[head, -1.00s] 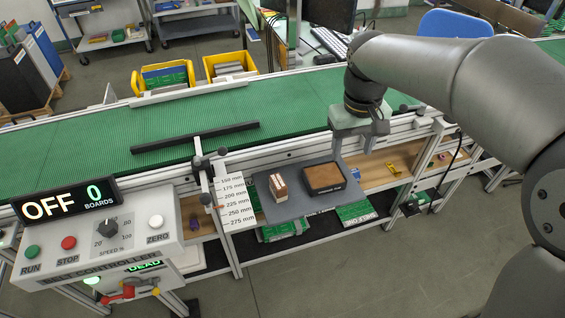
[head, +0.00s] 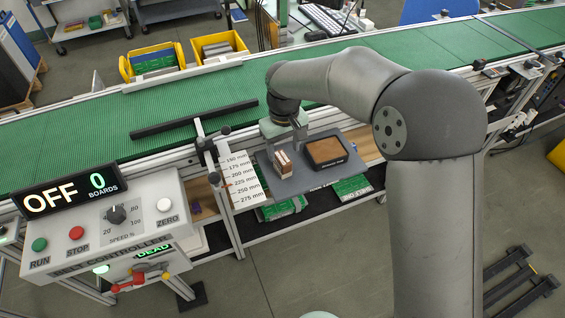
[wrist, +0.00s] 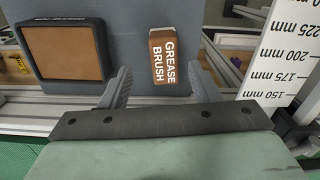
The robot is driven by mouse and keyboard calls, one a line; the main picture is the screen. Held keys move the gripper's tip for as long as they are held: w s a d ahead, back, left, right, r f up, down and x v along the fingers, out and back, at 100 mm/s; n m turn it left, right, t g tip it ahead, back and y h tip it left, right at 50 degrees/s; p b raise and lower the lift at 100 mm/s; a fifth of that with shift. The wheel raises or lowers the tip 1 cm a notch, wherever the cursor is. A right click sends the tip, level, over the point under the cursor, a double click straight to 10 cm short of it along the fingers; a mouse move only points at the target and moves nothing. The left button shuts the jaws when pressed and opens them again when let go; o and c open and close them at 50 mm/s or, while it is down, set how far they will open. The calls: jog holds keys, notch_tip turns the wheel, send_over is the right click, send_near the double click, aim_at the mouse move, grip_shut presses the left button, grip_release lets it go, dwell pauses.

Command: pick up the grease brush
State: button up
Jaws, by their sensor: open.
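The grease brush (head: 284,164) is a small brown block with a pale band, standing on the grey tray (head: 296,188) at the front of the conveyor. In the wrist view the grease brush (wrist: 163,58) shows its "GREASE BRUSH" label. My gripper (wrist: 161,82) is open and empty, with the brush seen between its two fingers and slightly beyond them. The fingers do not visibly touch it. In the head view my gripper (head: 286,128) hangs just behind the brush, near the tray's rear edge.
A dark-framed brown pad (head: 325,152) lies on the tray right of the brush. A millimetre scale (head: 240,180) stands left of the tray. The green conveyor (head: 90,140) runs behind, with a black bar (head: 193,128) across it. The controller (head: 115,225) reads OFF.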

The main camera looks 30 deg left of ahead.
aim_at(283, 157)
jog(key=f, duration=0.3)
jog(key=f+p, duration=0.1)
jog(key=f, duration=0.1)
jog(key=shift+s+f, duration=0.3)
jog(key=c, duration=1.1)
jog(key=shift+r, duration=0.1)
